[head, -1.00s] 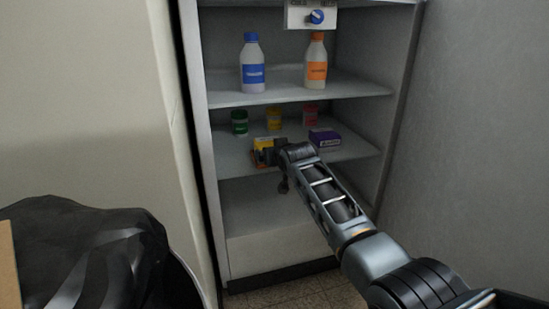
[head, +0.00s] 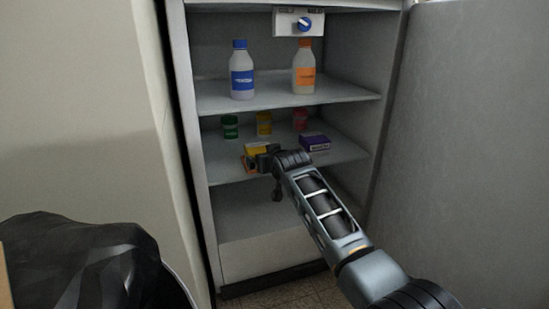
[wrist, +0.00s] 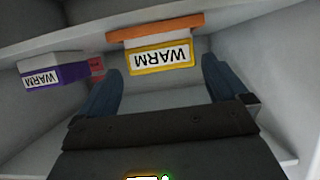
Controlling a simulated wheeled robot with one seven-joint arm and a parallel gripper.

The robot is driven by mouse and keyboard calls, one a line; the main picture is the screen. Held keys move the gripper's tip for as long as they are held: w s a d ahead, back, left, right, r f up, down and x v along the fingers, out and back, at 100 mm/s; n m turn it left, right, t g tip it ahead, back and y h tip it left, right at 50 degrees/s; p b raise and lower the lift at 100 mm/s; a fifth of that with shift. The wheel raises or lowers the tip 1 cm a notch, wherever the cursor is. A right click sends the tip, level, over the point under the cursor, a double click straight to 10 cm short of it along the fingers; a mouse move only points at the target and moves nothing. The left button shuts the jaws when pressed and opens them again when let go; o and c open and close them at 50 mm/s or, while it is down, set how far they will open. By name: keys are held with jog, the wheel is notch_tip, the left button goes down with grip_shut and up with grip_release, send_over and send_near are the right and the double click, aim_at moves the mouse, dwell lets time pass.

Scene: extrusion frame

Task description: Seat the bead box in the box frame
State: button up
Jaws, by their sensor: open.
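A yellow box (head: 257,148) with a white label sits on the fridge's middle shelf. In the wrist view this yellow box (wrist: 160,60) shows its label, reading WARM upside down, between my fingers. My gripper (head: 264,160) is in front of the box. In the wrist view my gripper (wrist: 163,75) is open, its blue fingers apart on either side, not visibly touching the box.
A purple box (head: 315,143) stands right of the yellow one. Behind are green (head: 230,127), yellow (head: 264,124) and red (head: 300,120) jars. The shelf above (head: 275,97) carries a blue-labelled bottle (head: 242,72) and an orange-labelled bottle (head: 304,68). Fridge walls close both sides.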

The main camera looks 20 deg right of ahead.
jog(key=p+v, duration=0.3)
jog(key=v, duration=0.6)
jog(key=shift+s+r, duration=0.15)
jog(key=shift+s, duration=0.15)
jog(key=s+a+f, duration=0.1)
jog(key=s+f, duration=0.4)
jog(key=s, duration=0.5)
jog(key=s+a+f, duration=0.1)
jog(key=s+f, duration=0.4)
jog(key=s, duration=0.6)
jog(key=s+a+f, duration=0.1)
jog(key=s+f, duration=0.5)
jog(key=s, duration=0.4)
jog(key=s+d+f+v, duration=0.1)
jog(key=f+v, duration=0.1)
jog(key=v, duration=0.8)
jog(key=d+f+v, duration=0.1)
jog(key=v, duration=0.8)
jog(key=s+d+r+t, duration=0.1)
jog(key=s+r, duration=1)
jog(key=s, duration=0.2)
